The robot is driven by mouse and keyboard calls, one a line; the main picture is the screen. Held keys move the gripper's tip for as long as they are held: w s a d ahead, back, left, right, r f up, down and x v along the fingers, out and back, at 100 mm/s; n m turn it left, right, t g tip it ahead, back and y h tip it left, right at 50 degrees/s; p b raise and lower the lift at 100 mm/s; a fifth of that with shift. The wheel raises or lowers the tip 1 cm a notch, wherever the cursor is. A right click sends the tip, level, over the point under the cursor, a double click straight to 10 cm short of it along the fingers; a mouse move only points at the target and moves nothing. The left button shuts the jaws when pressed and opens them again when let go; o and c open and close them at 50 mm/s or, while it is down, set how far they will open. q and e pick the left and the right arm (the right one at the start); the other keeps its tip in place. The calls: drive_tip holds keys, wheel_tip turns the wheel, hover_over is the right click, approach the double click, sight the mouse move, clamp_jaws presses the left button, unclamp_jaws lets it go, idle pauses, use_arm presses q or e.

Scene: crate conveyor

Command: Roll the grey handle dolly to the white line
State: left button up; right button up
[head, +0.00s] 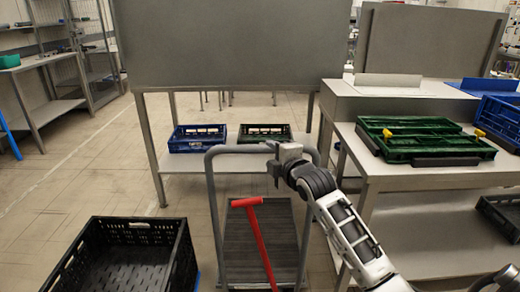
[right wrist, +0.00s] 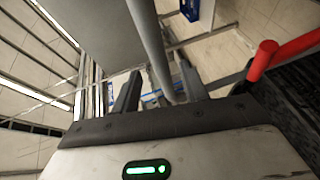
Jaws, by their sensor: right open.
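The grey handle dolly stands in front of me, with a grey tube handle (head: 212,195) around a dark ribbed deck (head: 285,230). My right gripper (head: 277,166) is at the handle's top bar, towards its right end. In the right wrist view the open right gripper (right wrist: 158,88) has the grey tube (right wrist: 150,45) between its two fingers; I cannot tell whether either finger touches it. A pale white line (head: 62,165) runs along the floor at the left. My left gripper is not in view.
A red T-shaped handle (head: 257,240) rises before the deck. A black crate (head: 180,255) stands close on the left. A bench with green crates (head: 425,140) is on the right. A grey table (head: 155,150) stands behind the dolly. Floor at the left is open.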

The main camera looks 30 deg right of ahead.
sight(260, 148)
drive_tip(key=x, duration=0.8)
drive_tip(key=shift+a+b, duration=0.1)
drive_tip(key=shift+b, duration=0.3)
clamp_jaws()
